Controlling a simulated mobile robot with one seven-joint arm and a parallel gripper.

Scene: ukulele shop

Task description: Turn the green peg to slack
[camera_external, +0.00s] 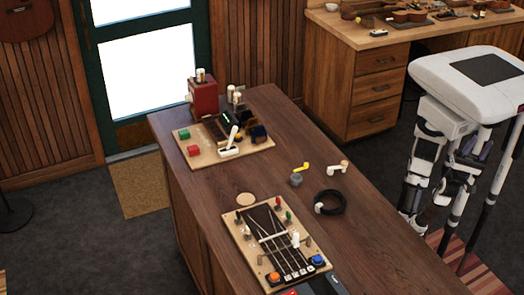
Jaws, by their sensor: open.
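The green peg (289,216) is a small upright peg on the right edge of a light wooden board (246,238) on the dark counter. A red peg (277,202) stands just behind it. A white upright piece (295,240) stands near the strings. My arm (415,185) is folded at the right, beyond the counter's edge. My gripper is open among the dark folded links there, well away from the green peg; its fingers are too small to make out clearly.
On the board's near end are an orange knob (273,277) and a blue knob (317,260). A black coil (330,202), yellow piece (301,167) and white piece (338,168) lie right of the board. The counter's right side (385,245) is clear.

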